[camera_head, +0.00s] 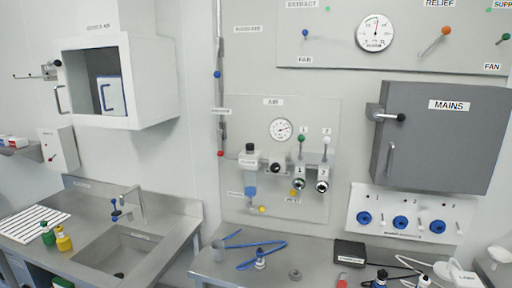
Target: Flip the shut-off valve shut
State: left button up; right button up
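Neither of my grippers is in view. No label that I can read names the shut-off valve, so I cannot tell which fitting it is. A vertical wall pipe (219,100) carries a blue knob (217,74) and, lower, a red knob (220,153). On the panel marked AIR (310,112), a round gauge (281,129) sits above a row of fittings. Among these are a green-tipped lever (301,139) and a white-tipped lever (326,140), both upright. A yellow knob (262,209) is at the panel's lower left.
A grey MAINS cabinet (435,150) with a black-tipped handle juts out at right, above a panel with blue round knobs (400,222). A white open-fronted box (150,80) juts out at left, above a sink (125,250). Blue tubing (262,252) and small items lie on the bench.

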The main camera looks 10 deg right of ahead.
aim_at(220, 153)
jog(key=u, duration=0.45)
jog(key=i, duration=0.5)
jog(key=u, duration=0.5)
jog(key=i, duration=1.15)
jog(key=z, duration=0.75)
